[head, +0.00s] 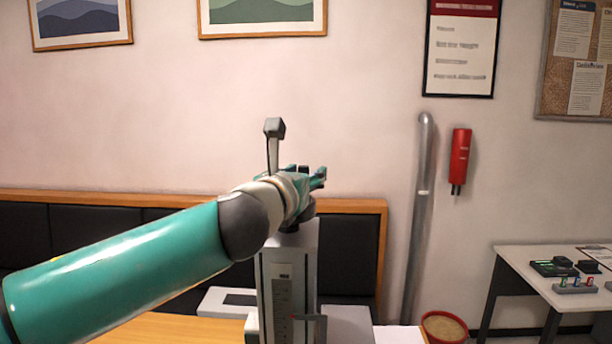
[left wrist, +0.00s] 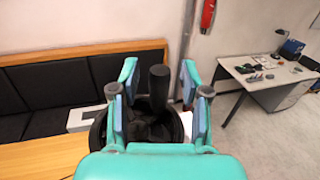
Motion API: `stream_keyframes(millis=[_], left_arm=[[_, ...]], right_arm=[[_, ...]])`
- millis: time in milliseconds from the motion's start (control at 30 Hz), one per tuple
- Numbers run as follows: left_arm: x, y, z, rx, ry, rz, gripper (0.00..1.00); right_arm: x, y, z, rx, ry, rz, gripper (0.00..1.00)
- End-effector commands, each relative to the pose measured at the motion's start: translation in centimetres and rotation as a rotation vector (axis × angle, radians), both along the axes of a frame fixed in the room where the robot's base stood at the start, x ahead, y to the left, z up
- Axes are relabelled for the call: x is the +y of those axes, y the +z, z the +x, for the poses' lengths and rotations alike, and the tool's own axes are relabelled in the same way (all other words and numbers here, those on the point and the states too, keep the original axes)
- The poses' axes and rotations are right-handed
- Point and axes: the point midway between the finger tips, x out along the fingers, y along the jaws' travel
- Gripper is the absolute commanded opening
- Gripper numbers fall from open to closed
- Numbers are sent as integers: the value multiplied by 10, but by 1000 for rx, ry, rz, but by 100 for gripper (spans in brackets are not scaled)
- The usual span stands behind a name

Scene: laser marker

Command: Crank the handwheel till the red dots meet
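My left gripper (head: 318,178) is at the top of the grey laser marker column (head: 290,262). The left wrist view shows its two teal fingers with blue pads apart, one on each side of the upright black crank knob (left wrist: 160,82). Gaps show between knob and pads, so the gripper is open around it. The black handwheel (left wrist: 152,122) lies below the fingers, partly hidden by the gripper body. In the head view, my gripper covers most of the handwheel. A scale plate (head: 283,290) is on the column's front. No red dots can be made out. My right gripper is not in view.
A wooden table (head: 165,328) carries the machine. Behind it is a black padded bench (head: 75,238) against the wall. A grey pipe (head: 417,215) and a red extinguisher (head: 460,157) are to the right. A side desk (head: 530,270) with small items stands at far right.

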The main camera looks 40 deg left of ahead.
Motion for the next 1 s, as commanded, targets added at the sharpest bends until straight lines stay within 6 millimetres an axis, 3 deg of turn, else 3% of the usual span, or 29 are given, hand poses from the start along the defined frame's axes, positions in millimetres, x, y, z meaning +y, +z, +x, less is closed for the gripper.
stream_keyframes(millis=[33, 267, 1000], left_arm=[[0, 0, 0, 0, 0, 0, 39], [0, 0, 0, 0, 0, 0, 1], [0, 0, 0, 0, 15, 0, 0]], right_arm=[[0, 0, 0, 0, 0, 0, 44], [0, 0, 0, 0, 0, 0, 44], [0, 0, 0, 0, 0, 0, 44]])
